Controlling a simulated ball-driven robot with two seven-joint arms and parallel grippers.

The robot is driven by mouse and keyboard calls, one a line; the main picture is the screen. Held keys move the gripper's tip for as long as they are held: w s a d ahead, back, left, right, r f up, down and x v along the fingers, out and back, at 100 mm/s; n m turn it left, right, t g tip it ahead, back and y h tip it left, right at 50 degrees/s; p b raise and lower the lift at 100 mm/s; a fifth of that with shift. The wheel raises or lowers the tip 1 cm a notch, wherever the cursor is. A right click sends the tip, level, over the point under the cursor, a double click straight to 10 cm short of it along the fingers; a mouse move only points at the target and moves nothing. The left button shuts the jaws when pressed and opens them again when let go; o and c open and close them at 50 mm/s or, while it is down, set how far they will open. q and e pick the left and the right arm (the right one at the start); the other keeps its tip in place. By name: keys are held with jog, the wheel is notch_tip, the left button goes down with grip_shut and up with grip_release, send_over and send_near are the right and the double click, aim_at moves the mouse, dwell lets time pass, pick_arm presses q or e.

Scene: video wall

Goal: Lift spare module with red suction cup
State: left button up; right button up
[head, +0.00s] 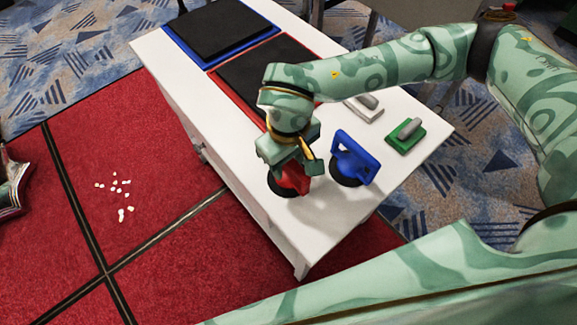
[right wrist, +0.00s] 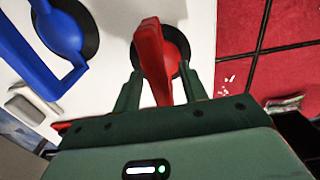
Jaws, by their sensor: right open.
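The red suction cup (head: 291,180) stands on the white table near its front end, its black pad on the tabletop. My right gripper (head: 300,165) is over it, and the arm hides part of the cup. In the right wrist view, the red handle (right wrist: 152,60) lies between the two open fingers of my right gripper (right wrist: 158,92), with visible gaps at the sides. A black module in a red tray (head: 288,43) lies farther back on the table, partly hidden by my arm. Another black module lies in a blue tray (head: 184,38). My left gripper does not show.
A blue suction cup (head: 357,160) stands close to the right of the red one; it also shows in the right wrist view (right wrist: 62,40). A green-based tool (head: 405,136) and a grey-white tool (head: 365,107) lie behind it. White bits (head: 122,190) are scattered on the red carpet.

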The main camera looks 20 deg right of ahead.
grip_shut()
jog(key=shift+r, duration=0.15)
